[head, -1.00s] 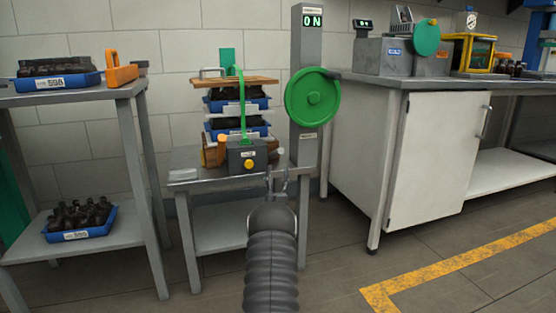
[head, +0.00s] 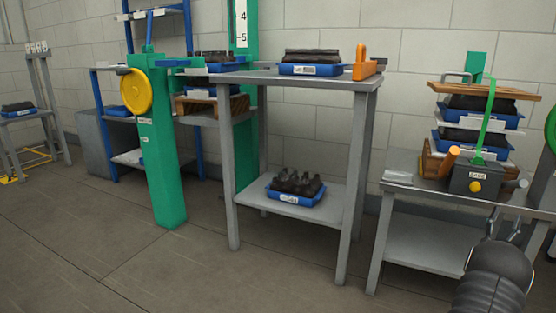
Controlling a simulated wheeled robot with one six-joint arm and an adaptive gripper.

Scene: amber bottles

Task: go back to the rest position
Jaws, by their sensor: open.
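My arm (head: 493,278) shows at the lower right of the head view, with its dark ribbed sleeve toward the camera. My gripper (head: 505,222) is beyond it, small, with its fingers apart, in front of the low grey table at the right. I see nothing between the fingers. A dark grey box (head: 474,184) with a label, a yellow button and a green curved handle stands on that table just above the gripper in the picture. I cannot tell whether the gripper touches the table edge.
Blue crates of dark bottles stand on the middle table's top (head: 311,69) and lower shelf (head: 294,197). An orange handled thing (head: 361,62) is on that top. A green post (head: 160,170) with a yellow wheel (head: 136,92) stands left. The floor (head: 130,262) at front left is clear.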

